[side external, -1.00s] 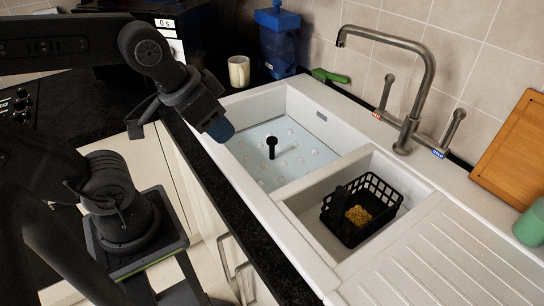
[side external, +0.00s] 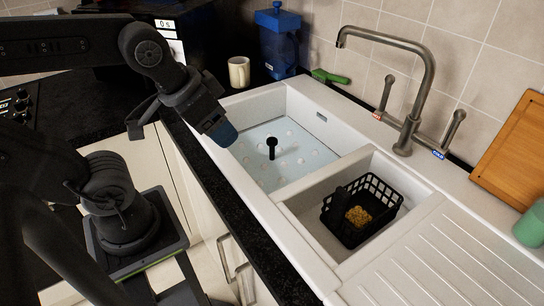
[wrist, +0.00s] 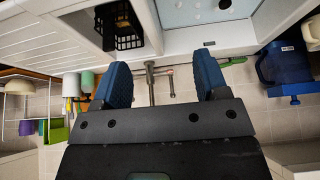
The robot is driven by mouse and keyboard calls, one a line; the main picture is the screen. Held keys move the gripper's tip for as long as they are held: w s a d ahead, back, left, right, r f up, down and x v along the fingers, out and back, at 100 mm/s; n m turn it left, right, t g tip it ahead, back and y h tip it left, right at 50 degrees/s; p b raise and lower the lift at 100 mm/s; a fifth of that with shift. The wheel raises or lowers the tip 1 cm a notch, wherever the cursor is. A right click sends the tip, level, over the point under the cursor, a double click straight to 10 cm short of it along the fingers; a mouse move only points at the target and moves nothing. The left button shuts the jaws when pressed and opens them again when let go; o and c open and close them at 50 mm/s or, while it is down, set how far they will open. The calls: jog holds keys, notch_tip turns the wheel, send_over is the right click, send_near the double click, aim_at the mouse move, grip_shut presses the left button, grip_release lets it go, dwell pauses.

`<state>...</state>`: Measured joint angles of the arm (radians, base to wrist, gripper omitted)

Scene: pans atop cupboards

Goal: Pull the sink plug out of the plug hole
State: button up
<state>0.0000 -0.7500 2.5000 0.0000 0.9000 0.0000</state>
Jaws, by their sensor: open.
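The black sink plug (side external: 271,147) stands upright, with a knobbed top, in the large left basin (side external: 300,112) of the white sink. It also shows as a dark knob at the top edge of the wrist view (wrist: 225,4). The basin floor is pale with round spots, and the plug hole itself cannot be made out. My gripper (side external: 223,134) is above the left rim of that basin, left of the plug and apart from it. In the wrist view its two blue fingers (wrist: 161,72) are spread wide with nothing between them.
A black basket (side external: 362,208) with a yellowish sponge sits in the smaller basin. The tall tap (side external: 410,120) rises behind the sink. A mug (side external: 239,72), a blue jug (side external: 278,42) and a green-handled brush (side external: 330,76) stand or lie behind. The drainboard is clear.

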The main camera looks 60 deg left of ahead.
jog(key=m+g+y, duration=0.6)
jog(key=m+y, duration=0.8)
jog(key=m, duration=0.4)
send_over(275, 143)
jog(key=f, duration=1.8)
jog(key=shift+a, duration=0.25)
jog(key=shift+f, duration=0.25)
notch_tip(275, 143, down, 4)
jog(key=shift+a+r, duration=0.1)
jog(key=shift+r, duration=0.1)
notch_tip(275, 143, down, 4)
jog(key=shift+r, duration=0.15)
jog(key=shift+x, duration=1.4)
jog(key=shift+w+a+r, duration=0.1)
jog(key=shift+r, duration=0.15)
